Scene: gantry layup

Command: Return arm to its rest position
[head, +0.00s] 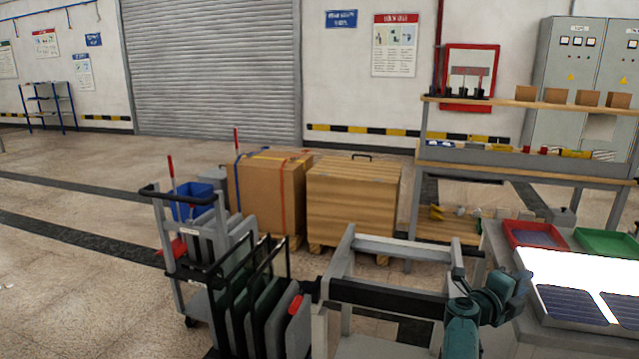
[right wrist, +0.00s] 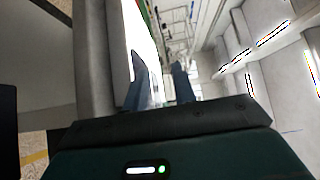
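My right arm, teal, rises at the lower right of the head view. Its gripper (head: 522,286) is beside the left edge of a lit white panel (head: 575,268). In the right wrist view the two dark blue fingers of the right gripper (right wrist: 160,78) stand apart with nothing visible held between them. A bright white surface lies close behind the left finger there. My left arm and left gripper are not in view.
The grey worktable (head: 495,240) carries a red tray (head: 533,234), a green tray (head: 603,241) and dark solar cells (head: 570,304). A cart with upright panels (head: 270,315) stands at lower left. Cardboard (head: 265,190) and wooden (head: 352,198) crates stand behind. Open floor lies left.

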